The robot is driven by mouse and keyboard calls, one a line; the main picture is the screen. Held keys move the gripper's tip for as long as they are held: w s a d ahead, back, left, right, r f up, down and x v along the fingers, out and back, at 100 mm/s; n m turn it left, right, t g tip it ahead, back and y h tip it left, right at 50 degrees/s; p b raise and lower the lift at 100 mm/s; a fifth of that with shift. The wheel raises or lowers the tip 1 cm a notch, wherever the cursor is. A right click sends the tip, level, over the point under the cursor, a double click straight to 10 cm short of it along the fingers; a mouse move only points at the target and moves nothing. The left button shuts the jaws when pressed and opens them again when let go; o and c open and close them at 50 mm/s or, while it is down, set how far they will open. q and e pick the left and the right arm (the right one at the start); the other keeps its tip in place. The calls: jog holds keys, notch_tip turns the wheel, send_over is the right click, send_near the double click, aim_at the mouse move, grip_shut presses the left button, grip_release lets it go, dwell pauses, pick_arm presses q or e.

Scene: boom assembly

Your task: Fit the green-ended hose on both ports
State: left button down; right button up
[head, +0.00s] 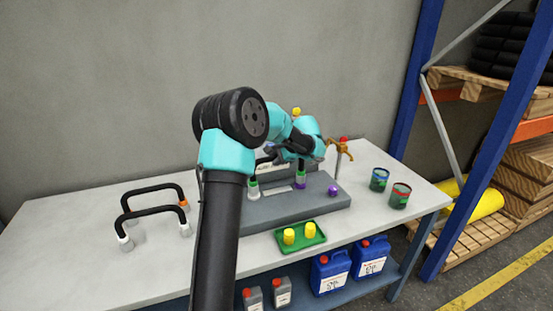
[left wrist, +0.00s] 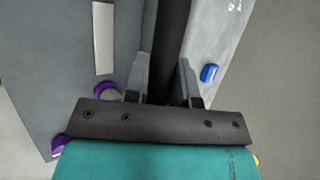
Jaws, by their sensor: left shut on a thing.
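The green-ended hose (head: 263,160) is a black arch with a green band and pale tip at each end. It is over the grey fixture block (head: 334,203), its ends pointing down. My left gripper (head: 300,148) is shut on its black tube, which also shows between the fingers in the left wrist view (left wrist: 172,35). One hose end is at the block's left part, the other close to a purple ring; I cannot tell whether either is seated. A purple port (head: 332,191) stands to the right on the block. My right gripper is not in view.
Two other black hoses (head: 150,209) stand on the table at the left. A green tray (head: 318,240) with yellow caps lies in front of the block. Two dark cans (head: 399,197) and a brass-coloured fitting (head: 340,149) are to the right. The far-left tabletop is clear.

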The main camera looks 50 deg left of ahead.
pick_arm(q)
jog(key=shift+f, duration=0.55)
dwell(0.5)
jog(key=c, duration=1.2)
grip_release()
jog(key=v, duration=1.1)
jog(key=shift+f, duration=0.1)
dwell(0.3)
